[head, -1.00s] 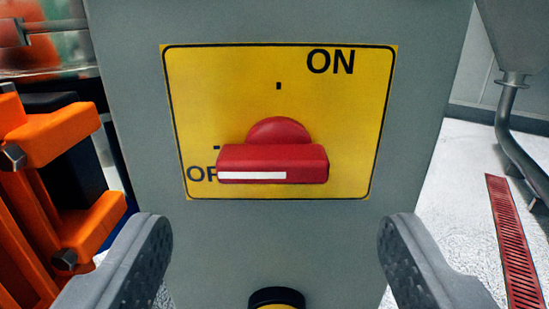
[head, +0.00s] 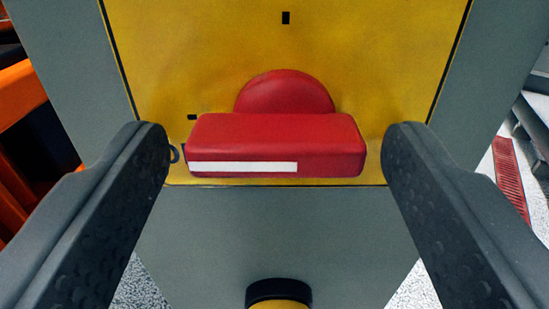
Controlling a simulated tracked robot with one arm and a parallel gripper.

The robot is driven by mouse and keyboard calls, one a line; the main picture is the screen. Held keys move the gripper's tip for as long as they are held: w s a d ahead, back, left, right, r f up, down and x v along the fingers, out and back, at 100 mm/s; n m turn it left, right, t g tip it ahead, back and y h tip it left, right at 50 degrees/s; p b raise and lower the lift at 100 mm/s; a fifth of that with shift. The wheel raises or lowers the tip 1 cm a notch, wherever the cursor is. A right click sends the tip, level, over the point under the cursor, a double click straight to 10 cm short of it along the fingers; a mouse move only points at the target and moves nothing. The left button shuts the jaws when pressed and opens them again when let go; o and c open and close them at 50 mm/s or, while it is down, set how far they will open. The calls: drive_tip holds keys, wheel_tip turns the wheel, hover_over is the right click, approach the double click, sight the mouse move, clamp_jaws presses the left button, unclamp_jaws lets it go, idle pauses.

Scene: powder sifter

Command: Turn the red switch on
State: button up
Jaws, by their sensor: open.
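The red switch (head: 275,140) is in the middle of the head view, on a yellow plate (head: 390,60) fixed to a grey box. Its bar handle lies horizontal, with a white stripe on the left half of its front face, pointing left toward the mostly hidden OFF label. A small black mark shows above the switch and another at its upper left. My gripper (head: 276,150) is open, with one finger on each side of the handle. Small gaps show between the fingertips and the handle ends. The ON label is out of view.
A black-collared yellow button or knob (head: 279,295) sits below the switch at the bottom edge. Orange parts (head: 20,110) stand at the left. A red floor grate (head: 510,178) lies on the pale floor at the right.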

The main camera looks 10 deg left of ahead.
drive_tip(key=c, duration=1)
